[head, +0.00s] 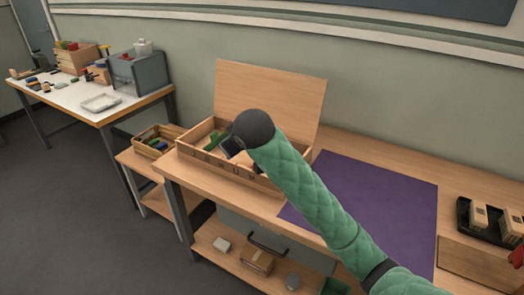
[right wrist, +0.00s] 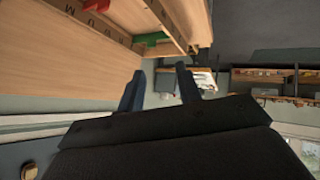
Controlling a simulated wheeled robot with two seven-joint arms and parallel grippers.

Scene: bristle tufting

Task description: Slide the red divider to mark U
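The wooden box (head: 258,178) with its lid (head: 270,98) raised stands on the workbench, dark marks along its front wall. A green piece (head: 214,140) lies inside its left part; a green piece also shows in the right wrist view (right wrist: 151,38). My right gripper (head: 232,147) is over the box's left part. In the right wrist view its fingers (right wrist: 160,88) are apart with nothing between them. My left gripper is not in view.
A purple mat (head: 375,200) lies right of the box, mostly clear. A black tray (head: 475,232) with wooden blocks is at the far right. A small crate (head: 150,146) with coloured pieces stands on a lower stand at the left. A white table (head: 70,98) is beyond.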

